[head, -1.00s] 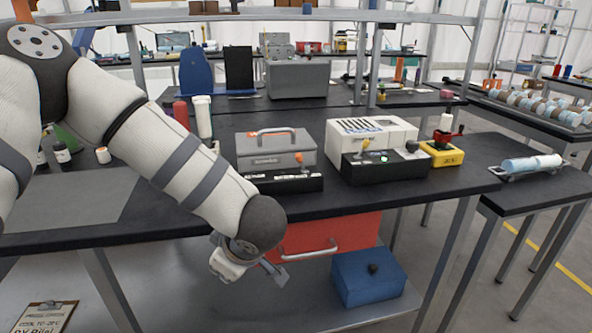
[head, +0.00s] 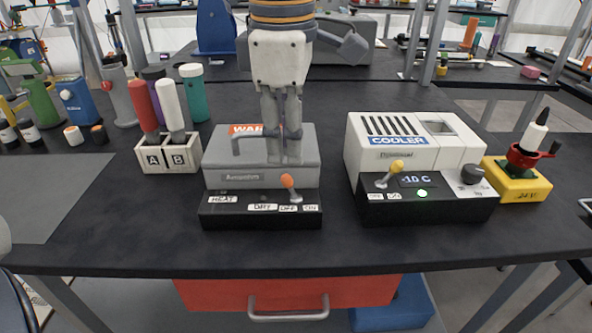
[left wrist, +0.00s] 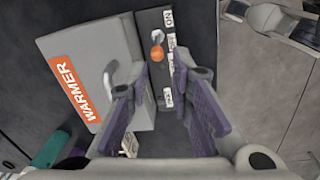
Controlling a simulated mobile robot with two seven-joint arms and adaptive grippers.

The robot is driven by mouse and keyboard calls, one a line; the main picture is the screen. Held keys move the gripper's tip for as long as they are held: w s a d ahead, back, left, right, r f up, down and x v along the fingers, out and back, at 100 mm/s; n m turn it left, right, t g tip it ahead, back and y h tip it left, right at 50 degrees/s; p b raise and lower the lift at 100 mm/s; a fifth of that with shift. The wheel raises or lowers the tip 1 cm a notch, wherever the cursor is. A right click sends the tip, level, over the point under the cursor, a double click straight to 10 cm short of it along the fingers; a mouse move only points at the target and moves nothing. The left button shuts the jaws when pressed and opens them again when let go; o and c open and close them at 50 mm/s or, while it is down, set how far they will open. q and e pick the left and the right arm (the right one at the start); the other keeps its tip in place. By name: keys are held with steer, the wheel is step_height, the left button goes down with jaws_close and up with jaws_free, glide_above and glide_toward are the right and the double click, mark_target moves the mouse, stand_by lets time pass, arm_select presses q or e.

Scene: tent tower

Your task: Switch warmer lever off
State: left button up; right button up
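The warmer (head: 262,177) is a grey box with an orange label and a black front panel. Its lever (head: 288,182) has an orange knob, leaning left from its pivot near the OFF and ON labels. The lever (left wrist: 157,53) and ON label also show in the left wrist view. My left gripper (head: 284,155) points down over the warmer, behind the lever in the head view. It is open: the purple-padded fingers (left wrist: 160,75) stand apart with nothing held, and the lever appears beyond their tips. The gripper partly hides the warmer's label and top. My right gripper is not in view.
The cooler (head: 395,150), with a yellow-knobbed lever, stands right of the warmer. A yellow device (head: 517,187) is farther right. A rack (head: 168,155) marked A and B holds bottles on the left. The bench (head: 150,235) is clear in front.

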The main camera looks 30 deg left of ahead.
mark_target(290, 177)
arm_select(q)
steer(key=f, duration=0.5)
steer(key=w+f, duration=0.1)
steer(key=f, duration=0.2)
steer(key=shift+a, duration=0.1)
jaws_close()
steer(key=shift+s+a+f+t+h, duration=0.15)
steer(key=shift+a+t+h, duration=0.2)
steer(key=shift+h, duration=0.35)
steer(key=shift+d, duration=0.1)
jaws_free()
